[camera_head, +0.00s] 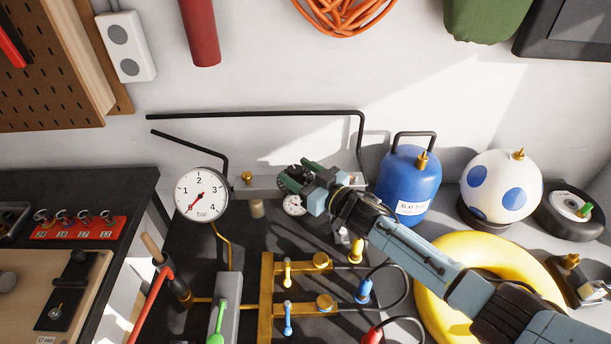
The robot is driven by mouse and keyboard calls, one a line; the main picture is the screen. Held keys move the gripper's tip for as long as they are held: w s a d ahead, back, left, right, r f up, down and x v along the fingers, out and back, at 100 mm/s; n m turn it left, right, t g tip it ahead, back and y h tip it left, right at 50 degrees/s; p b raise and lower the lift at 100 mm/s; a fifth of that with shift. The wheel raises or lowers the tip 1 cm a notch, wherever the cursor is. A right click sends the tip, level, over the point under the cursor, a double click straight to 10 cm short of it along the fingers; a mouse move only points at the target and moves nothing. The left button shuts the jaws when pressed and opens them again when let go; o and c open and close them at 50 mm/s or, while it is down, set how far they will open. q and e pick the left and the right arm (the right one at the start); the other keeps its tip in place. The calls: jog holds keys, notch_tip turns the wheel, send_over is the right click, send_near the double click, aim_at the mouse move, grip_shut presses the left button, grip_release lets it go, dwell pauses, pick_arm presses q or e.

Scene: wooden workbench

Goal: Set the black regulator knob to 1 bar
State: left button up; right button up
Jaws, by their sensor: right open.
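My right arm comes in from the lower right. Its gripper (293,180) is open over the grey regulator bar at the back of the bench. A small round gauge (293,205) sits just below the fingers, partly covered by the gripper. The large white pressure gauge (201,190), marked in bar from 0 to 4, stands to the left. Its red needle points down left, at about 0. My left gripper is not in view.
A brass manifold (266,300) with coloured valve levers and hoses stands in front. Black pipes (255,115) run along the wall behind.

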jog(key=v, duration=1.3)
jog(key=shift+s+d, duration=0.1)
jog(key=shift+s, duration=0.15)
